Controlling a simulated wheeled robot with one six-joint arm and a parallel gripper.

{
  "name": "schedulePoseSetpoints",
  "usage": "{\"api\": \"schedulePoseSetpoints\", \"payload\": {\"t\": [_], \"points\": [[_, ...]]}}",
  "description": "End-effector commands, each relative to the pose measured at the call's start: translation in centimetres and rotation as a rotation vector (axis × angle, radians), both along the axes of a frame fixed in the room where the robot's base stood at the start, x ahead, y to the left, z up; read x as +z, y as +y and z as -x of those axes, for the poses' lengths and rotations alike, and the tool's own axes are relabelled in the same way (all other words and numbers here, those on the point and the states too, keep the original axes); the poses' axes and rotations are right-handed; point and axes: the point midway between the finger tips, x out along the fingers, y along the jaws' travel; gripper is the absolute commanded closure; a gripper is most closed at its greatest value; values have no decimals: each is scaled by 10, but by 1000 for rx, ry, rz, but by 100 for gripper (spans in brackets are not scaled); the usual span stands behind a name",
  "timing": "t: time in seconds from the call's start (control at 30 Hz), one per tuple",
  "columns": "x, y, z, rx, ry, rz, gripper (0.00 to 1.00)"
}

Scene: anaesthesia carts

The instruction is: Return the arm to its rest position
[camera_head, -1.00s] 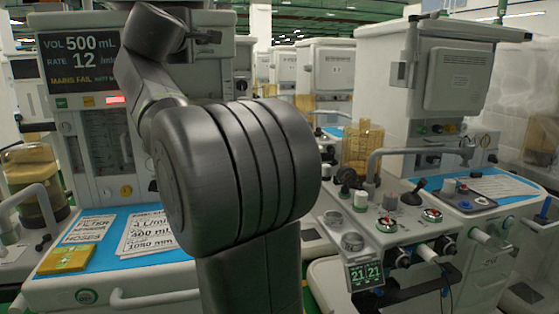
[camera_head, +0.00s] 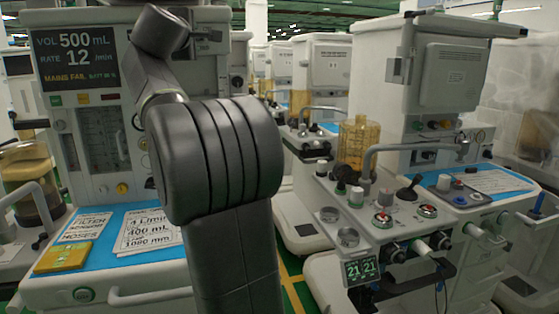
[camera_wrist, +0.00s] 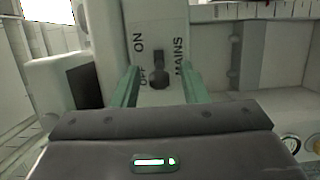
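My gripper (camera_wrist: 159,88) shows in the wrist view with its two green fingers apart and nothing between them. Beyond the fingers is a panel (camera_wrist: 150,30) marked ON, OFF and MAINS, with a dark switch (camera_wrist: 159,72) in its middle. The switch appears between the fingertips in the picture; I cannot tell how far off it is. In the head view my dark arm rises in front of the left anaesthesia cart (camera_head: 110,195), and my gripper is hidden there. That cart's screen (camera_head: 77,57) reads VOL 500 mL, RATE 12 and MAINS FAIL.
A yellow box (camera_head: 62,257) and printed sheets (camera_head: 147,230) lie on the left cart's blue top. A second cart (camera_head: 420,215) with knobs and a rail stands at right. More carts line the back. Green floor with a yellow line (camera_head: 290,275) shows between the carts.

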Motion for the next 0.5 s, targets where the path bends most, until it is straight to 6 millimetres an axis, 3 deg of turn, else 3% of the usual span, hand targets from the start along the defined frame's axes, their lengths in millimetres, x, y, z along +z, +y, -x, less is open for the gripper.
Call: {"api": "schedulePoseSetpoints", "payload": {"t": [0.5], "points": [[0, 1, 89, 3, 1, -1, 60]]}}
